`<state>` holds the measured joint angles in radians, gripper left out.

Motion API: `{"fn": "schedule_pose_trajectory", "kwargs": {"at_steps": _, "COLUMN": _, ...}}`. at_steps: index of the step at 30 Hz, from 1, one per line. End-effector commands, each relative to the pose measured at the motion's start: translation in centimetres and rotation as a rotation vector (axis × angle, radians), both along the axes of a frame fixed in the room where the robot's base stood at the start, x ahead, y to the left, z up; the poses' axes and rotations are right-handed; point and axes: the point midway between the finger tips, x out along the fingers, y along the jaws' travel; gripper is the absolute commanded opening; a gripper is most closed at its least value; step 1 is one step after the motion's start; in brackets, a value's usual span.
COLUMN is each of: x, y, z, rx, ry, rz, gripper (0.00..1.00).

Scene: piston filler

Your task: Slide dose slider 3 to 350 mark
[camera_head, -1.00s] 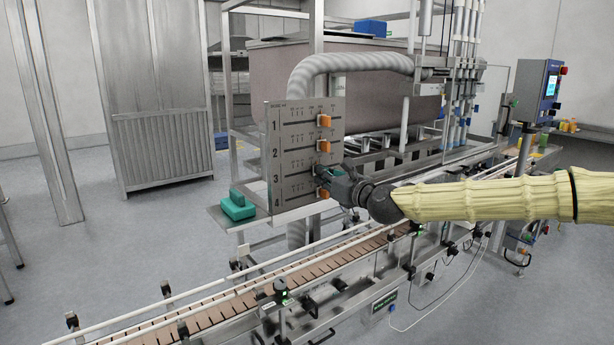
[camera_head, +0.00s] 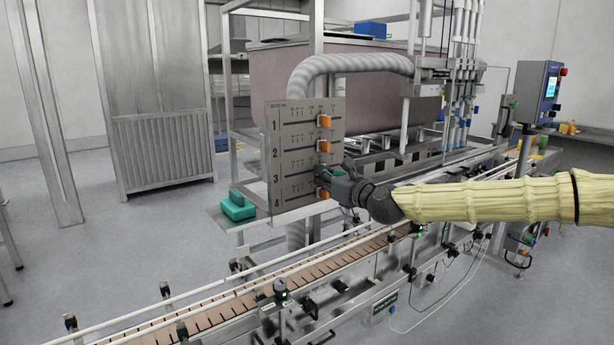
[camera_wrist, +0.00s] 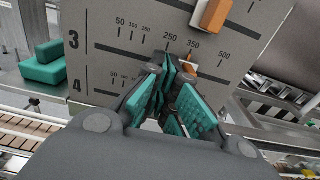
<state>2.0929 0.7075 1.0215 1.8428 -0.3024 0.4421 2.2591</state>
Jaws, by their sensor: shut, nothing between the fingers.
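The dose panel (camera_head: 290,178) is a grey upright plate with numbered slots and orange sliders. Dose slider 3 (camera_wrist: 190,70) shows as a small orange piece in the wrist view, under the 350 label on row 3's scale. The fingers hide much of it. My gripper (camera_wrist: 176,66) is shut and empty at the row 3 slot, its tips just left of and in front of the slider's orange piece. I cannot tell whether they touch it. In the head view my gripper (camera_head: 327,174) covers the row 3 area from the right.
An orange slider (camera_wrist: 213,14) sits just above, on row 2. Slider 4 (camera_head: 324,193) is close below my gripper. A teal block (camera_head: 238,206) lies left of the panel. The conveyor (camera_head: 250,296) runs below, with rails and brackets along it.

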Motion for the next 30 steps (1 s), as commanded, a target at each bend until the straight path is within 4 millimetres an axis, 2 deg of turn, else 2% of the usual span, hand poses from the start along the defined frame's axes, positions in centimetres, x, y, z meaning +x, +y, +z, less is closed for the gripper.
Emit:
{"fn": "schedule_pose_trajectory", "kwargs": {"at_steps": 8, "x": -0.4, "y": 0.3, "z": 0.0, "rx": 0.001, "ry": -0.001, "rz": -0.001, "gripper": 0.00}}
{"fn": "schedule_pose_trajectory", "kwargs": {"at_steps": 30, "x": -4.8, "y": -2.9, "z": 0.0, "rx": 0.000, "ry": -0.001, "rz": 0.000, "gripper": 0.00}}
